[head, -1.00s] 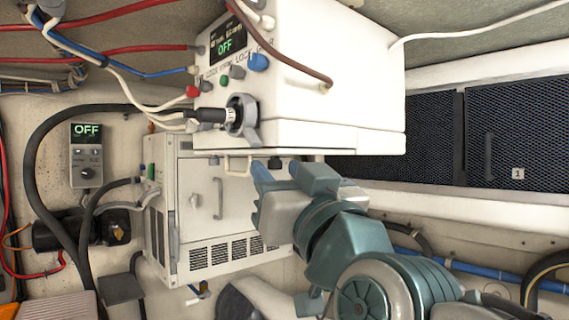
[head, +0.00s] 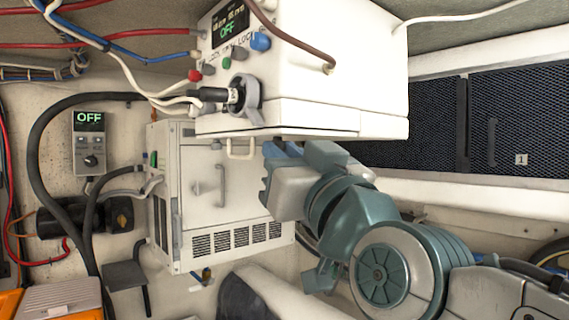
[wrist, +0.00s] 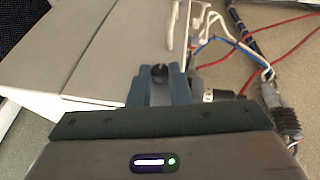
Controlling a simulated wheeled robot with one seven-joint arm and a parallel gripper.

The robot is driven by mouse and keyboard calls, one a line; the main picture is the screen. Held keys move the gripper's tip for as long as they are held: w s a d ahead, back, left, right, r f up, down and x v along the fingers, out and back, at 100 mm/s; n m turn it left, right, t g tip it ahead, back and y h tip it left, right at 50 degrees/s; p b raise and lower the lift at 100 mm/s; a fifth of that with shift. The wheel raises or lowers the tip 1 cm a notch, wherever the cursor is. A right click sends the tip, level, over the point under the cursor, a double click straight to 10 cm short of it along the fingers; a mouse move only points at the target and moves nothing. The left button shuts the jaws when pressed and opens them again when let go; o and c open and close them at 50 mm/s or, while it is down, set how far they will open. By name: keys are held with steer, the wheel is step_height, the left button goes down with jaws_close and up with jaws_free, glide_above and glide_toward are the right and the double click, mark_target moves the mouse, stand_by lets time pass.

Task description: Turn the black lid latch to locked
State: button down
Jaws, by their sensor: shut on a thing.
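The black lid latch (wrist: 160,70) shows in the wrist view as a small dark knob between my fingertips. My gripper (wrist: 161,80) is shut on it, with one blue-grey finger on each side. In the head view, my gripper (head: 292,150) is just under the front lower edge of the white box (head: 340,75), and the latch is hidden there. The latch's turned position is too small to read.
A grey plug and socket (head: 240,95) and a pale loop handle (head: 241,150) are left of my gripper. A white cabinet (head: 205,195) stands behind, below the box. Cables hang at left. Dark mesh panels (head: 510,120) are at right.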

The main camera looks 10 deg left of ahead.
steer(key=shift+d+f+n+g+y+b, duration=0.1)
steer(key=shift+n+g+y+b, duration=1)
steer(key=shift+y+b, duration=0.55)
steer(key=shift+w+d+n+g+y+b, duration=0.1)
steer(key=shift+n+g+y+b, duration=0.3)
steer(key=shift+g, duration=0.3)
steer(key=shift+w+d+n+g+y+b, duration=0.1)
steer(key=shift+n+g+y+b, duration=0.3)
steer(key=shift+g, duration=0.3)
steer(key=shift+w+n+g+y, duration=0.1)
steer(key=shift+n+g+y, duration=0.4)
steer(key=shift+g, duration=0.3)
steer(key=shift+w+r+n+g+h+p, duration=0.15)
steer(key=shift+w+n+g+p, duration=0.5)
steer(key=shift+n+g, duration=2.35)
steer(key=shift+w+n+g+h+p, duration=0.2)
steer(key=shift+n+g+p, duration=0.95)
steer(key=shift+g, duration=3.7)
steer(key=shift+w+r+n+g+h+p, duration=0.1)
steer(key=shift+w+n+g+p, duration=0.5)
steer(key=shift+n+g, duration=2.4)
steer(key=shift+s+m+g, duration=0.2)
steer(key=shift+m+g, duration=0.65)
steer(key=shift+g, duration=0.3)
steer(key=c, duration=1.3)
jaws_free()
steer(key=shift+f, duration=0.1)
steer(key=shift+c, duration=0.2)
